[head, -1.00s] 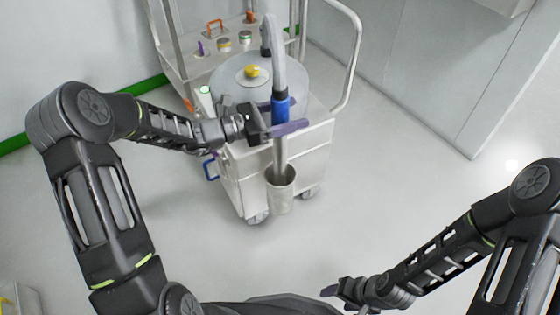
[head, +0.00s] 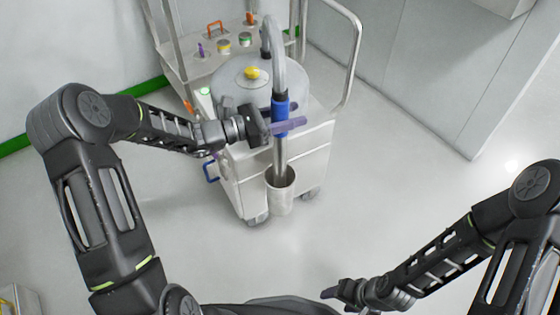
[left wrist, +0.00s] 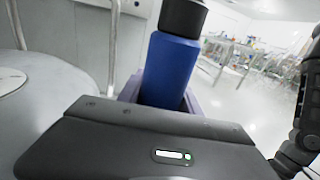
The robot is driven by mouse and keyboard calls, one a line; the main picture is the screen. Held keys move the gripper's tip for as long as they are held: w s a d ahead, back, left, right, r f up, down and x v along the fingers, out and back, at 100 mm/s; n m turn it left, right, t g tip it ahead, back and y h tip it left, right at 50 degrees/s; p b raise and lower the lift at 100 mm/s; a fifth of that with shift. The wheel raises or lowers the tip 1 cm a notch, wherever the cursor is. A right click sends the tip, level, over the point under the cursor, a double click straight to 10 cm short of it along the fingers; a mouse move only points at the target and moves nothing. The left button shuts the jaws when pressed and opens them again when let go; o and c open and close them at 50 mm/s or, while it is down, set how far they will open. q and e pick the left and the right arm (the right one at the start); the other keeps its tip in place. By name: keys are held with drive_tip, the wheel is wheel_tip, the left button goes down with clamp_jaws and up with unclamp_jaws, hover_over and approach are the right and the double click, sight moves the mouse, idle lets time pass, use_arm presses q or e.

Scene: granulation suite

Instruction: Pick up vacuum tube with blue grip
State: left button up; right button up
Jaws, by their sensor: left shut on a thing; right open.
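The vacuum tube (head: 279,150) is a grey metal pipe with a hose curving over its top. Its blue grip (head: 281,108) is in the middle, and its lower end stands in a grey cup (head: 280,192) on the front of the cart. My left gripper (head: 284,115) is shut on the blue grip, with one purple finger on each side of it. In the left wrist view the blue grip (left wrist: 168,72) stands between the fingers, with a black collar above it. My right gripper (head: 332,293) is open and empty, low in the head view, away from the cart.
The white cart (head: 240,180) carries a round grey lid (head: 235,78) with a yellow knob (head: 252,72). A metal handle rail (head: 352,65) rises at its right. A grey wall cabinet (head: 450,70) stands at the right. The floor around the cart is clear.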

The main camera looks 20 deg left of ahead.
use_arm(q)
drive_tip(key=c, duration=0.7)
drive_tip(key=shift+r, duration=0.15)
wheel_tip(320, 180, up, 18)
drive_tip(key=p, duration=0.4)
drive_tip(key=shift+p, duration=0.3)
idle(0.3)
drive_tip(key=shift+r+p, duration=0.4)
drive_tip(key=shift+p, duration=0.15)
